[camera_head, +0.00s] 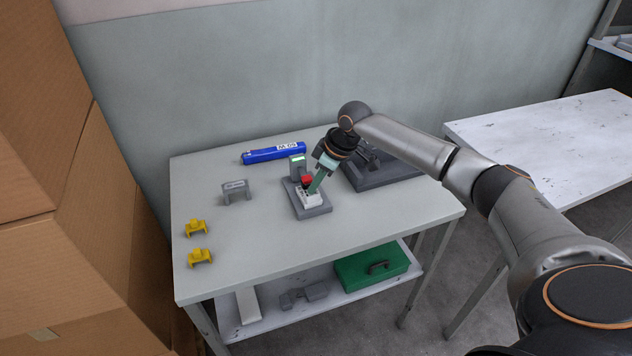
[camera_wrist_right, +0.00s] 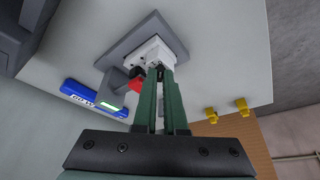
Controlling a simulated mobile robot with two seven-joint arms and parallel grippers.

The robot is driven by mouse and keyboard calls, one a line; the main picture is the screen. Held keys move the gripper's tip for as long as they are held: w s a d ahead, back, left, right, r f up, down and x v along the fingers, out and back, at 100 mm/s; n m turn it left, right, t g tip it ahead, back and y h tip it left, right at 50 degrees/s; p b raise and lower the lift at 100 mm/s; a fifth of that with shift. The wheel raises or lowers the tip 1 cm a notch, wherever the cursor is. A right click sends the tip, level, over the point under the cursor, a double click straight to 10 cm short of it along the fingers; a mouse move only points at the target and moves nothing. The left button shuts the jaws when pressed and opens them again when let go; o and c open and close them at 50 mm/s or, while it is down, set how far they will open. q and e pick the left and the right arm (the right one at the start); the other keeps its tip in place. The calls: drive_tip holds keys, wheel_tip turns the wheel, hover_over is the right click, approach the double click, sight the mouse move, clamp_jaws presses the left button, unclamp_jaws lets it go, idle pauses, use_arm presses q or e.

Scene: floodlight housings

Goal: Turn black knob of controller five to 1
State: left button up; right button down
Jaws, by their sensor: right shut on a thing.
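The controller (camera_head: 311,198) is a white box on a grey base plate on the table, with a red knob (camera_head: 307,180) and a small upright grey unit with a green display (camera_head: 298,163) behind it. The controller also shows at the top of the wrist view (camera_wrist_right: 153,50), with the red part (camera_wrist_right: 136,84) beside my fingers. My right gripper (camera_head: 314,187) reaches down to the white box. Its green fingers (camera_wrist_right: 161,72) are shut on the small black knob, which they almost wholly hide. The knob's setting and any number cannot be read. My left gripper is not in view.
A blue cylinder (camera_head: 270,154) lies behind the controller. A grey bracket (camera_head: 236,191) and two yellow pieces (camera_head: 196,227) (camera_head: 200,258) stand to the left. A dark grey fixture (camera_head: 385,176) is close on the right. The table's front (camera_head: 270,250) is clear.

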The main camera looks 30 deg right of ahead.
drive_tip(key=shift+n+p, duration=0.3)
drive_tip(key=shift+n, duration=0.1)
drive_tip(key=shift+r+n+y+p, duration=0.1)
drive_tip(key=shift+n+y+p, duration=0.2)
drive_tip(key=shift+n, duration=0.3)
drive_tip(key=shift+w+n+g, duration=0.15)
drive_tip(key=shift+n+g, duration=0.35)
drive_tip(key=shift+n, duration=0.3)
drive_tip(key=shift+w+d+n+g+y+b, duration=0.1)
drive_tip(key=shift+n+g+y+b, duration=0.3)
drive_tip(key=shift+n, duration=0.7)
drive_tip(key=shift+w+d+n+g+b, duration=0.1)
drive_tip(key=shift+n+g+b, duration=0.45)
drive_tip(key=shift+n, duration=0.85)
drive_tip(key=c, duration=1.2)
unclamp_jaws()
drive_tip(key=shift+c, duration=0.2)
